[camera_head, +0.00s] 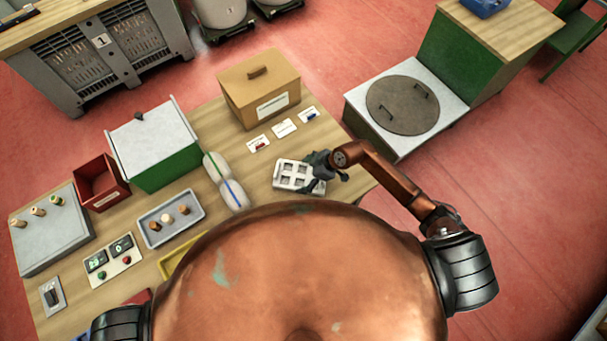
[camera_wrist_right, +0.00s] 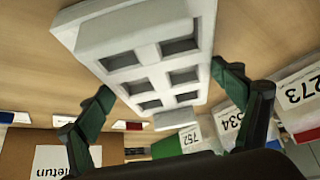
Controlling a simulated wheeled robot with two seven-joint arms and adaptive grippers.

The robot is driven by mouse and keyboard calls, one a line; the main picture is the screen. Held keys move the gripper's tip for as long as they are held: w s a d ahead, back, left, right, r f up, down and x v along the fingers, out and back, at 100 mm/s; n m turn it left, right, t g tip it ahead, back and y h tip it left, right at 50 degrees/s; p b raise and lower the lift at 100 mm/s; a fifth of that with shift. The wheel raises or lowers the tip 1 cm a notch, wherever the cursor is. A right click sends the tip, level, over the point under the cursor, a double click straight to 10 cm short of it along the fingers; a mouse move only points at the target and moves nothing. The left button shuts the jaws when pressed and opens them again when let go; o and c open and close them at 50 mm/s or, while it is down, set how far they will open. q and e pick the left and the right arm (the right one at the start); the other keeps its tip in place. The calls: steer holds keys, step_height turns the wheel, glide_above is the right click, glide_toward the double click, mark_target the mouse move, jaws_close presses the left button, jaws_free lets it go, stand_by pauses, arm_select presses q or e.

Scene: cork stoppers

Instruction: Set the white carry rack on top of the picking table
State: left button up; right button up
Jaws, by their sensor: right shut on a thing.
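The white carry rack (camera_head: 278,180) is a block with several square openings, at the right part of the wooden picking table (camera_head: 232,116). My right gripper (camera_head: 318,170) is shut on the rack at its right side. In the right wrist view the rack (camera_wrist_right: 150,32) fills the upper middle, with the fingers of the right gripper (camera_wrist_right: 163,84) on either side of it. The rack is over the table top; I cannot tell whether it touches it. My left gripper is out of view.
A green-sided bin (camera_head: 165,160), red box (camera_head: 101,183) and grey tray (camera_head: 170,219) with corks stand further left. A grey-topped unit (camera_head: 440,105) is right of the table.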

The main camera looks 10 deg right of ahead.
steer(key=shift+f, duration=0.15)
steer(key=o, duration=1.3)
steer(key=shift+c, duration=0.2)
steer(key=shift+r, duration=0.2)
steer(key=v, duration=1.2)
steer(key=shift+b, duration=0.35)
